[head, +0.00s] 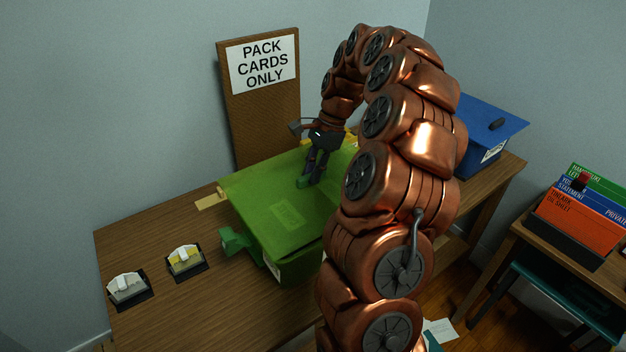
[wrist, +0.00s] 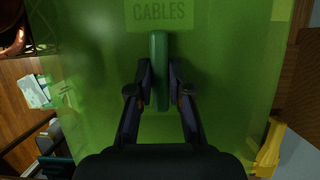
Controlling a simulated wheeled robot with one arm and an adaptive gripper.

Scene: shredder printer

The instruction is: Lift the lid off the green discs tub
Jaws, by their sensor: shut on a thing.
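The green tub (head: 300,268) stands on the wooden table, with its flat green lid (head: 255,190) over it. The lid also fills most of the wrist view (wrist: 225,60), where a label on it reads "CABLES". My gripper (head: 308,178) is above the lid, shut on its upright green handle (wrist: 159,70); a finger lies on each side of the handle. A green latch (head: 238,241) sticks out at the tub's near left side. My arm hides the tub's right part. I cannot tell whether the lid touches the rim all round.
A blue lidded box (head: 490,125) stands right of my arm. Two small switch-like units (head: 128,287) (head: 186,259) sit on the table's left front. A board reading "PACK CARDS ONLY" (head: 262,110) leans on the wall. Folders (head: 575,220) stand on a side table.

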